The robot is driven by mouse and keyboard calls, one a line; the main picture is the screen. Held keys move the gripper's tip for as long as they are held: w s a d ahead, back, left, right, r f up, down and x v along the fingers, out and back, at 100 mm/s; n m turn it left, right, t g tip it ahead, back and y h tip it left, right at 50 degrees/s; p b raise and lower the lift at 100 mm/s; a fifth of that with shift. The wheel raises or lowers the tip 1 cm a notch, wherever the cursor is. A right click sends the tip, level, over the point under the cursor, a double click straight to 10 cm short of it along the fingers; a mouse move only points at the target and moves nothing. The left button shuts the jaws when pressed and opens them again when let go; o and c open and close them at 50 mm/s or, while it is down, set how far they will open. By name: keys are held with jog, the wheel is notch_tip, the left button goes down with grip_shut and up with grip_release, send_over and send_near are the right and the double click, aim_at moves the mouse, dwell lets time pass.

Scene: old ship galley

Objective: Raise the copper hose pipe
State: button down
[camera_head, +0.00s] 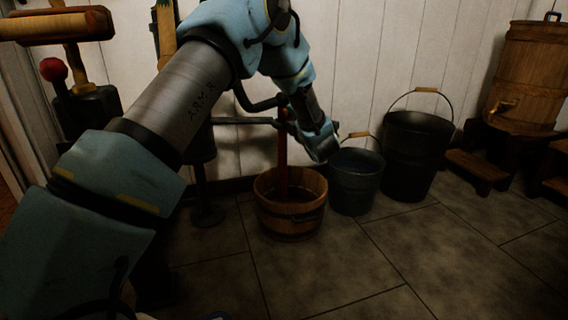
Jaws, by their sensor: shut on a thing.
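The copper hose pipe (283,155) is a reddish-brown upright pipe in the middle of the head view. Its lower end goes down into a wooden tub (290,222) on the floor. My arm reaches over from the left and bends down to the pipe's right side. My gripper (291,127) is at the pipe's upper part, small and dark in this view. It is shut on the pipe, though the fingertips are hard to make out. Dark metal tubing (245,121) meets the pipe near its top from the left.
A grey bucket (356,185) and a larger dark bucket (414,155) stand right of the tub. A wooden cask (528,80) with a tap is at the far right. A red-knobbed lever (54,70) is at the left. The tiled floor in front is clear.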

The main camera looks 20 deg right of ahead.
notch_tip(320, 180, up, 28)
jog(key=p, duration=1.4)
jog(key=shift+r, duration=0.15)
jog(key=c, duration=0.7)
grip_release()
jog(key=o, duration=0.5)
jog(key=shift+f, duration=0.2)
jog(key=s+a+b, duration=0.1)
jog(key=s+b, duration=0.1)
jog(key=s, duration=0.9)
jog(key=shift+a+b, duration=0.2)
jog(key=shift+b, duration=0.2)
